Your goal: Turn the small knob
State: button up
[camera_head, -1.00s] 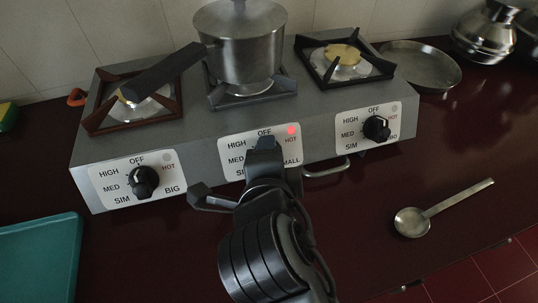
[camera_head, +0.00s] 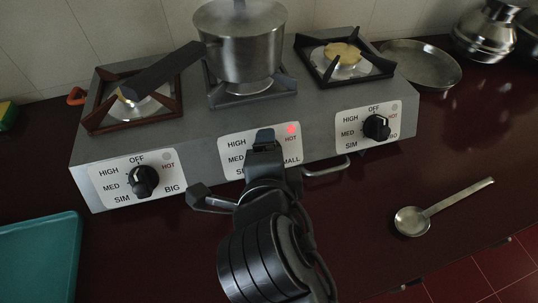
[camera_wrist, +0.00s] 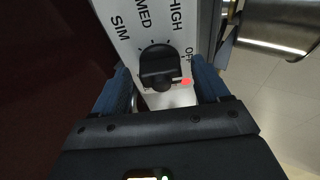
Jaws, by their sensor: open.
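The small knob (camera_wrist: 158,64) is black and round, on the white middle panel (camera_wrist: 126,38) marked SIM, MED, HIGH and OFF. In the wrist view it sits between the fingertips of my gripper (camera_wrist: 162,76), with gaps on both sides. The gripper is open, with one blue-padded finger on each side. I cannot tell which mark the knob points to. A red light glows on this panel (camera_head: 291,129), beside HOT. In the head view my gripper (camera_head: 265,138) covers the small knob and the OFF mark.
The grey stove (camera_head: 190,131) has a big knob at left (camera_head: 144,181) and another knob at right (camera_head: 376,127). A ladle (camera_head: 411,221) lies on the counter at right.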

jog(key=v, duration=0.7)
jog(key=shift+s, duration=0.15)
dwell(0.3)
